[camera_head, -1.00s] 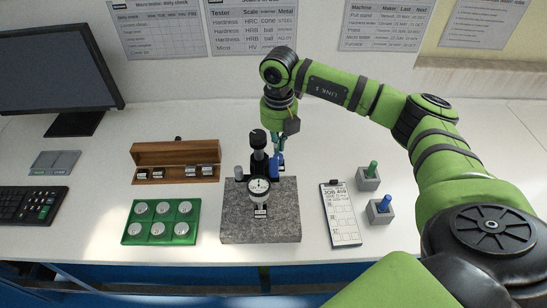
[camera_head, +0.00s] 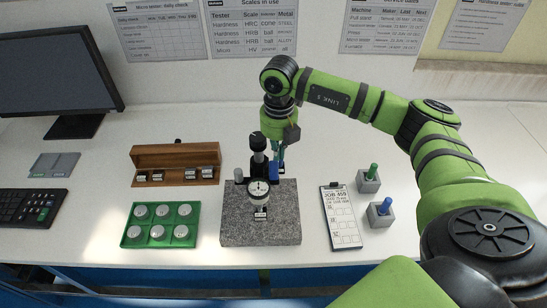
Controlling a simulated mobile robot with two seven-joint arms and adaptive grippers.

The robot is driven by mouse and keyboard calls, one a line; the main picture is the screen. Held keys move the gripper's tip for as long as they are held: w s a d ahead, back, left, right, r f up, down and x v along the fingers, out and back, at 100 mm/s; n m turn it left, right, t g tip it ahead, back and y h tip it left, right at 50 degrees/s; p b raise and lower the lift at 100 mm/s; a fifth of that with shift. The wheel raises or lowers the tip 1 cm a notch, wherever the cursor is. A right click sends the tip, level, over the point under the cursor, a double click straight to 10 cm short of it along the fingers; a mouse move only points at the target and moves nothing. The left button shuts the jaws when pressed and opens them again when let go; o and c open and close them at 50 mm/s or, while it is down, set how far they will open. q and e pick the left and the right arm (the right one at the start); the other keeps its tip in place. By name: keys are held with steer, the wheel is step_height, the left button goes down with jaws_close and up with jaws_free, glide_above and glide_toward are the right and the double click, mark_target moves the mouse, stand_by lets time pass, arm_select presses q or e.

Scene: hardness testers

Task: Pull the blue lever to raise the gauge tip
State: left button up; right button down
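The gauge (camera_head: 258,188) with its round white dial stands on a black column on a grey granite base (camera_head: 262,229). The blue lever (camera_head: 275,168) sits at the right side of the column, partly hidden by my gripper. My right gripper (camera_head: 277,158) points down from above and behind, with its fingers at the lever's upper part. The fingers are small and partly overlap the lever, so I cannot tell whether they close on it. A small block lies on the granite under the gauge; the tip is too small to make out. My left gripper is out of view.
A green tray (camera_head: 159,245) with several metal discs and an open wooden case (camera_head: 170,176) lie to the left. A clipboard (camera_head: 342,233) and two grey holders with a green handle (camera_head: 373,171) and a blue handle (camera_head: 385,206) stand to the right. A monitor and keyboard are at far left.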

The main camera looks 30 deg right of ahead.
steer(key=shift+s+a+p, duration=0.2)
steer(key=shift+s+a, duration=0.3)
steer(key=shift+s, duration=0.3)
steer(key=shift+s+a+p, duration=0.2)
steer(key=shift+s+a, duration=0.25)
steer(key=shift+s, duration=0.35)
stand_by(0.4)
steer(key=shift+w+d+r, duration=0.1)
steer(key=shift+w, duration=0.05)
steer(key=shift+w+d+r, duration=0.2)
steer(key=shift+w+r, duration=0.2)
steer(key=shift+r, duration=0.05)
steer(key=shift+r+p, duration=2.3)
steer(key=shift+r, duration=1.2)
steer(key=shift+f, duration=0.1)
